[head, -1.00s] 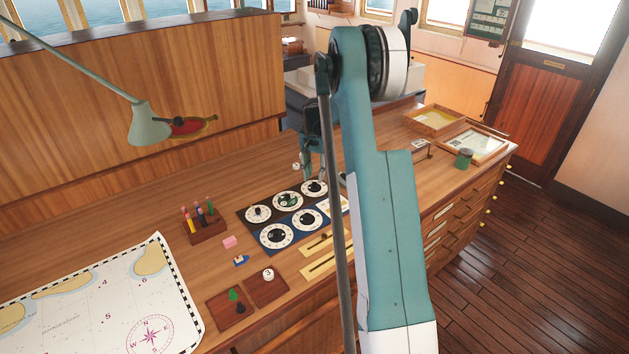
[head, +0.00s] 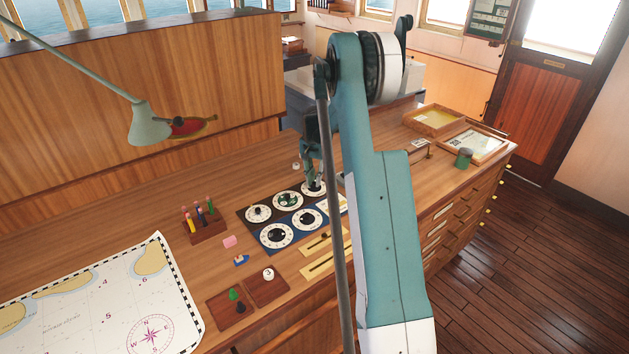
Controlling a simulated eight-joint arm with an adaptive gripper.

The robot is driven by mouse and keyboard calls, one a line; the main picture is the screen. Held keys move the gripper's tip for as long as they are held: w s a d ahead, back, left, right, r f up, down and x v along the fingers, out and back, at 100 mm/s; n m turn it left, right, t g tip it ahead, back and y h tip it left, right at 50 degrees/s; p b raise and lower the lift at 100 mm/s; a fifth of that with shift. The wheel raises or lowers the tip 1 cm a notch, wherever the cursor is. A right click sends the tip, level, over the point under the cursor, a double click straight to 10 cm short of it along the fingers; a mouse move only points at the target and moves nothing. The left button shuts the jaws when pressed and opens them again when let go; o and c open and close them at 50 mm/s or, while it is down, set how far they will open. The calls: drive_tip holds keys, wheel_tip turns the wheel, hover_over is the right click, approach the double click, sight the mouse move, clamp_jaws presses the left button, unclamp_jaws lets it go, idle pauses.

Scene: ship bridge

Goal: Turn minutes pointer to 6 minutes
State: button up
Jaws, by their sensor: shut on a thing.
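A dark panel (head: 244,213) with several round white-faced dials lies on the wooden desk. The upper row has a left dial (head: 258,213), a middle dial (head: 287,200) and a right dial (head: 314,189). The lower row, on blue, shows a left dial (head: 277,235) and a right dial (head: 308,219). My gripper (head: 313,184) points down at the upper right dial and is shut on its knob, which the fingers mostly hide. Dial markings are too small to read, so I cannot tell which one has the minutes pointer or where it points.
Brass sliders (head: 322,262) lie in front of the panel. My arm covers the desk right of the dials. A green can (head: 464,158) stands far right.

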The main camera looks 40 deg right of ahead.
sight(314, 182)
drive_tip(key=shift+n+b, duration=0.3)
drive_tip(key=shift+n, duration=0.1)
drive_tip(key=n+b, duration=0.2)
drive_tip(key=n, duration=0.1)
drive_tip(key=shift+f, duration=0.1)
drive_tip(key=shift+n+b, duration=1.1)
drive_tip(key=shift+n, duration=1)
drive_tip(key=o, duration=0.9)
drive_tip(key=shift+r, duration=0.2)
wheel_tip(314, 182, up, 12)
